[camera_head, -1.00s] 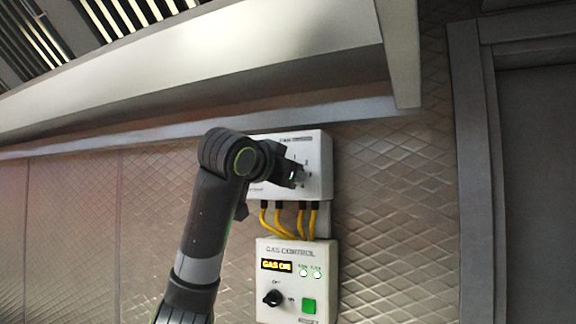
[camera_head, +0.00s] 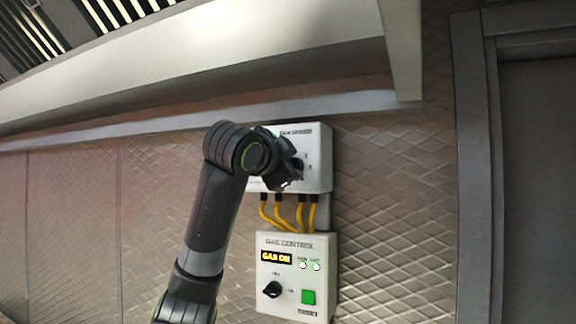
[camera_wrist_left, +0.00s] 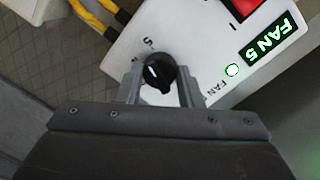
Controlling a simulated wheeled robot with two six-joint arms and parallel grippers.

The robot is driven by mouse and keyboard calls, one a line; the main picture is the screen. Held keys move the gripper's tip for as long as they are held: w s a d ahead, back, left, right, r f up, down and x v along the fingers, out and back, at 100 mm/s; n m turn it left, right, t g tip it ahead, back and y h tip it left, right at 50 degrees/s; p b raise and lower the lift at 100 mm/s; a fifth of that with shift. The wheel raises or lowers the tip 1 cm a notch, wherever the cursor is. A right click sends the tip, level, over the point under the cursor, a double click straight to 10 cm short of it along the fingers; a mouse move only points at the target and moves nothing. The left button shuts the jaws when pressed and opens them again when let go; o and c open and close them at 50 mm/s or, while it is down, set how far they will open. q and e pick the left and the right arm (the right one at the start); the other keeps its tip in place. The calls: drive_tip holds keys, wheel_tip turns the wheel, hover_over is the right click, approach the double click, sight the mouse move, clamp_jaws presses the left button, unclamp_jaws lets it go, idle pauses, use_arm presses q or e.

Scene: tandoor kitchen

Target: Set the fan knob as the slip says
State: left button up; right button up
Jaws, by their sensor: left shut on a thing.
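The fan box (camera_head: 322,143) is a white panel on the tiled wall, with dial numbers partly hidden by my arm. In the left wrist view the black fan knob (camera_wrist_left: 158,74) sits between my left gripper's fingers (camera_wrist_left: 160,88), which are shut on it. A white mark shows on the knob. The fan box's lit display (camera_wrist_left: 268,41) reads FAN 5, with a green-rimmed lamp (camera_wrist_left: 232,70) beside it. In the head view my left gripper (camera_head: 294,176) is tilted against the box's front. No slip shows. My right gripper is not in view.
Below hangs the gas control box (camera_head: 326,262), showing GAS ON, with its own black knob (camera_head: 272,290) and a green button (camera_head: 308,297). Yellow cables (camera_head: 302,212) join the boxes. A metal hood edge (camera_head: 230,125) runs above. The wall to the right is clear.

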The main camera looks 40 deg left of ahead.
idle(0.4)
use_arm(q)
drive_tip(key=o, duration=1)
